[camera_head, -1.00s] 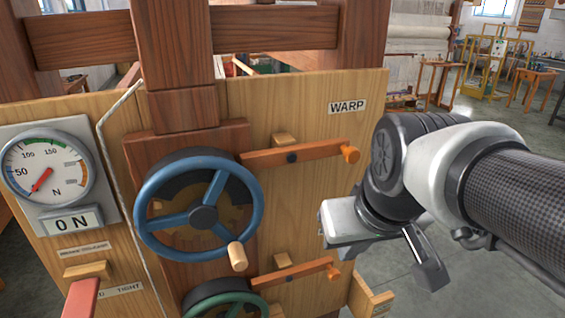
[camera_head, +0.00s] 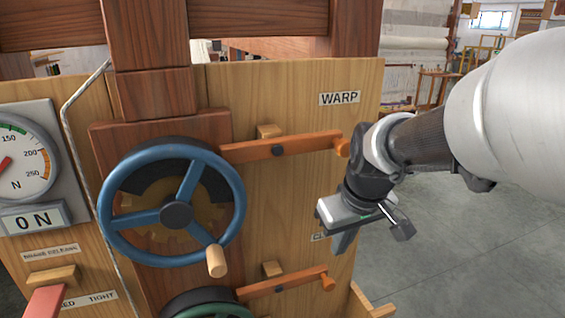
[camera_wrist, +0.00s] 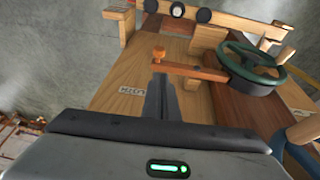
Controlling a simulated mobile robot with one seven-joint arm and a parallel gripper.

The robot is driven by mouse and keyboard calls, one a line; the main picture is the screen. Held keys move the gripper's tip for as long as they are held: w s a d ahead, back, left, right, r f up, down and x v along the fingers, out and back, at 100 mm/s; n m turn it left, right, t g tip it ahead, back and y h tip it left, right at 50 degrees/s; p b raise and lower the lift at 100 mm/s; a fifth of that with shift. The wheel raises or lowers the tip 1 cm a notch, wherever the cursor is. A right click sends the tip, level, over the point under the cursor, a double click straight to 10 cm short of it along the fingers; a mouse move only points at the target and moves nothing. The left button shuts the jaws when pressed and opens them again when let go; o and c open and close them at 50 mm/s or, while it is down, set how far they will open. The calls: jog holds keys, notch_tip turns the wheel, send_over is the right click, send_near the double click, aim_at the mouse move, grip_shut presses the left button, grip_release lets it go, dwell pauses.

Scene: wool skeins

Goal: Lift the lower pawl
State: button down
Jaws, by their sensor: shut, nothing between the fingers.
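The lower pawl (camera_head: 285,285) is an orange wooden bar with a round knob at its right end, beside the partly visible green handwheel (camera_head: 205,303). It slopes slightly up to the right. My gripper (camera_head: 343,243) is shut and empty, in front of the panel's right part, above and right of the pawl's knob in the head view. In the wrist view the shut fingers (camera_wrist: 159,82) point toward the knob end of the lower pawl (camera_wrist: 195,71), with the green handwheel (camera_wrist: 250,65) beyond. I cannot tell whether they touch it.
The upper pawl (camera_head: 285,147) lies beside the blue handwheel (camera_head: 172,203), under the WARP label (camera_head: 339,98). Small wooden blocks sit above both pawls. A dial gauge (camera_head: 25,150) and a red lever (camera_head: 45,302) are at left. Open floor (camera_head: 480,240) lies right of the panel.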

aim_at(328, 280)
jog(key=x, duration=0.4)
jog(key=b+x, duration=0.1)
jog(key=x, duration=0.8)
jog(key=shift+s+d+f+b, duration=0.2)
jog(key=shift+d+f+b, duration=0.15)
jog(key=shift+f, duration=0.05)
